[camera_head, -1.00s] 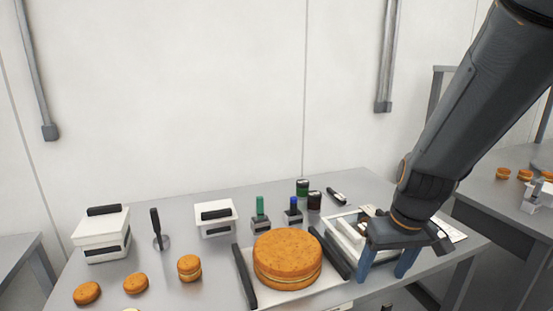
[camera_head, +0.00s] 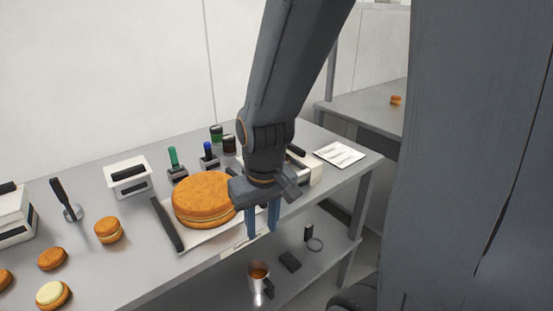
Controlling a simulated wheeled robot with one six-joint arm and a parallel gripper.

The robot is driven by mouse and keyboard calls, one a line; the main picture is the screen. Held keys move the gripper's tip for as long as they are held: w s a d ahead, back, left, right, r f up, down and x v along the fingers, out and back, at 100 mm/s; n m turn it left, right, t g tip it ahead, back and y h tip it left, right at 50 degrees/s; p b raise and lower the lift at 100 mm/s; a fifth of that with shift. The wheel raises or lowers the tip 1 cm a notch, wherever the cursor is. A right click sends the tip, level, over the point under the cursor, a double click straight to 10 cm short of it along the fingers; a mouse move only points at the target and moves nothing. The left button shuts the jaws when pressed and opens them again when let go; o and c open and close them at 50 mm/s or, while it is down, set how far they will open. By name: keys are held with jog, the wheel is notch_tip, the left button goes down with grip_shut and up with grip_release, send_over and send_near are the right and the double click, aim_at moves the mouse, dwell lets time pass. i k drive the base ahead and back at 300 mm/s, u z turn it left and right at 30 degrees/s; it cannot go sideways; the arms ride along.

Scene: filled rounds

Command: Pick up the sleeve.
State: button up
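I cannot tell for sure which thing is the sleeve; nothing in plain sight is clearly one. My gripper (camera_head: 263,226) points down near the table's front edge, just right of the big cake round (camera_head: 203,197). Its two blue fingers are apart, and I see nothing between them. A white tray or box (camera_head: 312,168) with a black handle stands behind my arm and is mostly hidden by it.
The table (camera_head: 150,255) also holds filled rounds (camera_head: 108,231), a lidded white tub (camera_head: 130,178), stamps (camera_head: 209,157), dark jars (camera_head: 217,133) and a paper sheet (camera_head: 338,153). A metal mug (camera_head: 257,279), a black block (camera_head: 289,262) and a ring (camera_head: 315,244) are on the lower shelf.

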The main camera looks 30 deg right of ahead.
aim_at(316, 167)
jog(key=u, duration=0.05)
jog(key=k, duration=0.3)
jog(key=z, duration=0.65)
jog(key=i, duration=0.5)
jog(key=k, duration=1.2)
jog(key=z, duration=0.65)
jog(key=i, duration=1.25)
jog(key=u, duration=0.8)
jog(key=i, duration=0.3)
jog(key=u, duration=0.25)
